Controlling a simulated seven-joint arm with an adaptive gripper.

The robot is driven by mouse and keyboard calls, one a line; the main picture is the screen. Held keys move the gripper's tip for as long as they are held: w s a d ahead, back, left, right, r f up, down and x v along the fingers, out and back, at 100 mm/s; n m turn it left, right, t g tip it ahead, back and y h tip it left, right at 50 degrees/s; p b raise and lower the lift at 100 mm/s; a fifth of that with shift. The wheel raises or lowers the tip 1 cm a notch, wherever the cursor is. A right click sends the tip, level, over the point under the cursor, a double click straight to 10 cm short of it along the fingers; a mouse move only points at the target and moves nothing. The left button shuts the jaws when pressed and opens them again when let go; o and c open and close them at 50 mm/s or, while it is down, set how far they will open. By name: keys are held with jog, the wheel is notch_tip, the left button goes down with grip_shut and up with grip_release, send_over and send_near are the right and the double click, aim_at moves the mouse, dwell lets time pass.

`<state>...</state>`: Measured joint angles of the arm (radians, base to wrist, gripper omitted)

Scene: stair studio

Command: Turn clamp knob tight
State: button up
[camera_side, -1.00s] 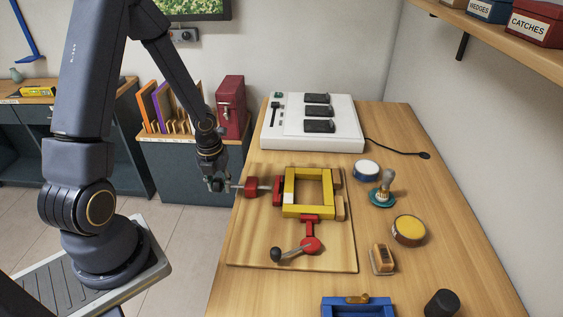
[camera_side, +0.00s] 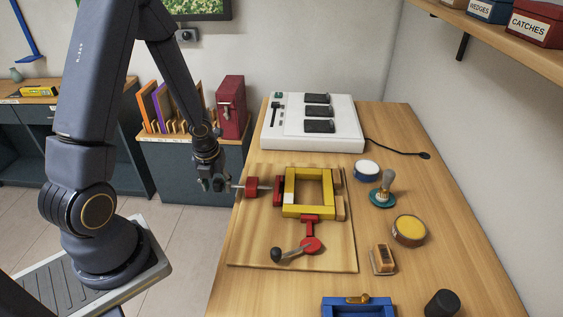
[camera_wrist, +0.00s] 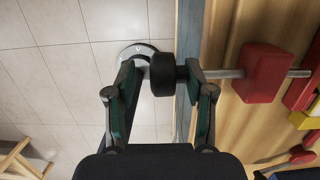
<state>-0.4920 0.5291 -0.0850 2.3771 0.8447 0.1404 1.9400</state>
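The black clamp knob (camera_wrist: 165,76) is at the left end of a metal screw rod (camera_wrist: 225,73), past the bench edge in the wrist view. The rod runs through a red block (camera_wrist: 262,73), also seen in the side view (camera_side: 252,187). A red jaw (camera_side: 278,191) is beside the yellow frame (camera_side: 311,212); I cannot tell whether they touch. My gripper (camera_wrist: 161,78) is open, with one finger on each side of the knob. A gap shows at the left finger; contact at the right finger is unclear. In the side view my gripper (camera_side: 215,185) largely hides the knob.
The clamp is on a wooden board (camera_side: 340,258) on the bench. A red lever clamp (camera_side: 311,244) with a black handle end is in front of the frame. A white device (camera_side: 350,135) stands behind. A red box (camera_side: 231,108) stands on the low cabinet behind my gripper.

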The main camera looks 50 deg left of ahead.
aim_at(217, 180)
jog(key=shift+w, duration=0.1)
dwell(0.4)
jog(key=shift+d+r, duration=0.1)
jog(key=shift+r, duration=0.35)
notch_tip(217, 180, up, 11)
jog(key=s+d, duration=0.1)
jog(key=shift+s+d, duration=0.15)
jog(key=shift+s, duration=0.05)
jog(key=shift+g+h, duration=0.6)
jog(key=f, duration=0.1)
jog(key=w+a+f, duration=0.1)
jog(key=f, duration=0.1)
jog(key=shift+w+a+f, duration=0.25)
jog(key=shift+w+f, duration=0.05)
jog(key=shift+f, duration=0.05)
notch_tip(217, 180, down, 8)
jog(key=shift+s+d+f, duration=0.1)
jog(key=shift+f, duration=0.05)
